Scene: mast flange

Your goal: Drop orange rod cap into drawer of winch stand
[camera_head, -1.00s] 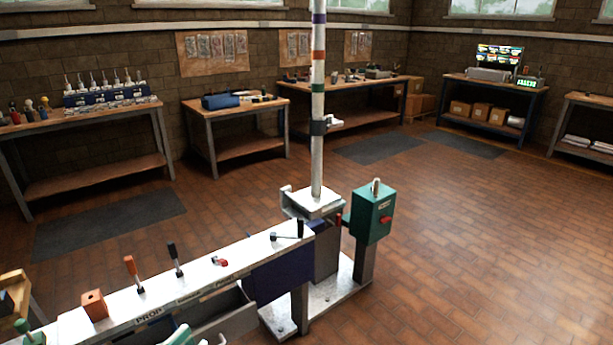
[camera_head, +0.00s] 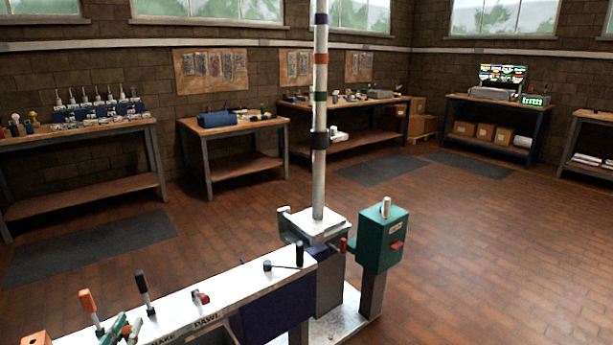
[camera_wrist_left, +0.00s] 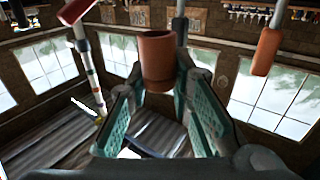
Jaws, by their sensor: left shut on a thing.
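My left gripper (camera_head: 120,328) has teal fingers and shows at the bottom left of the head view, beside an orange-handled lever on the stand. In the left wrist view its fingers (camera_wrist_left: 158,85) are shut on the orange rod cap (camera_wrist_left: 157,62), a short brown-orange cylinder. I cannot make out the cap in the head view. The winch stand (camera_head: 235,292) has a white top with levers and a mast. Its grey drawer (camera_head: 234,328) shows only in part at the bottom edge. My right gripper is not in view.
An orange-handled lever (camera_head: 90,307), a black-handled lever (camera_head: 144,291) and a red knob (camera_head: 201,297) stand on the top. A green box (camera_head: 383,236) on a post is at the right. An orange block (camera_head: 34,339) is at lower left. Open tiled floor lies beyond.

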